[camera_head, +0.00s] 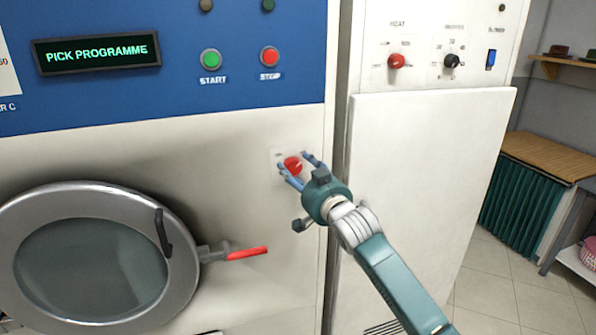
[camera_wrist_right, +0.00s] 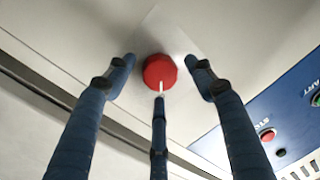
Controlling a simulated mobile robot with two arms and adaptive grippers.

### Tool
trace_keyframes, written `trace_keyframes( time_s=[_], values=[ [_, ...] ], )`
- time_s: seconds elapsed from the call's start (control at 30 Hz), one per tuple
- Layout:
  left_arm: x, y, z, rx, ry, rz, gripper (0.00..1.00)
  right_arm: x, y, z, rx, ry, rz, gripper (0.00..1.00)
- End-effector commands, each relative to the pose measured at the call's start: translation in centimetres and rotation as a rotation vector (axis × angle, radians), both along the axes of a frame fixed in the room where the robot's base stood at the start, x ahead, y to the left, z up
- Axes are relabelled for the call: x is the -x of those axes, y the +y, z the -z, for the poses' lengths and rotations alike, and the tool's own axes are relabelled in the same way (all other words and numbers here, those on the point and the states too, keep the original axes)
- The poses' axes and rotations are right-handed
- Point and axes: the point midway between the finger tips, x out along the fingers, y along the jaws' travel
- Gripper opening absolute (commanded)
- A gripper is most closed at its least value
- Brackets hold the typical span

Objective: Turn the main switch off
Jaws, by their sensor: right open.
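The main switch (camera_head: 292,163) is a red round knob on a pale plate on the machine's white front, below the red stop button. In the right wrist view the red knob (camera_wrist_right: 160,71) shows a white pointer line directed toward the bottom of the picture. My right gripper (camera_head: 298,168) is open at the knob, its blue fingers on either side of it. In the wrist view the right gripper's fingers (camera_wrist_right: 165,80) are spread around the knob, with a visible gap at both sides. Whether the lower middle finger touches it, I cannot tell. My left gripper is not in view.
A display (camera_head: 97,53) reads "PICK PROGRAMME". A green start button (camera_head: 210,60) and red stop button (camera_head: 269,57) sit above. A round door (camera_head: 95,262) with a red-handled lever (camera_head: 247,254) is at lower left. A second machine (camera_head: 430,170) stands at right.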

Motion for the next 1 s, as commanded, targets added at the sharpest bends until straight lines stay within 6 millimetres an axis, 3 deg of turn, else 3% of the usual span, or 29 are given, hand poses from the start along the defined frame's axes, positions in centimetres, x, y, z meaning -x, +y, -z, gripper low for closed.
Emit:
trace_keyframes(
  time_s=[0.03, 0.27, 0.67, 1.0],
  values=[
    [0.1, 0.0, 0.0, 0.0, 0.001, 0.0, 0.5, 0.0, 0.0, 0.0, 0.0, 0.0, 0.0, 0.54],
    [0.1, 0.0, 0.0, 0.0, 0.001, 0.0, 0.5, 0.0, 0.0, 0.0, 0.0, 0.001, 0.0, 0.09],
    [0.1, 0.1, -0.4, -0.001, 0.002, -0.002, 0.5, 0.0, 0.0, -0.1, 0.062, -0.019, 0.0, 0.09],
    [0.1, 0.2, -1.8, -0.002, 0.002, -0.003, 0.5, 0.0, 0.0, -0.3, 0.305, -0.096, 0.001, 0.09]
  ],
)
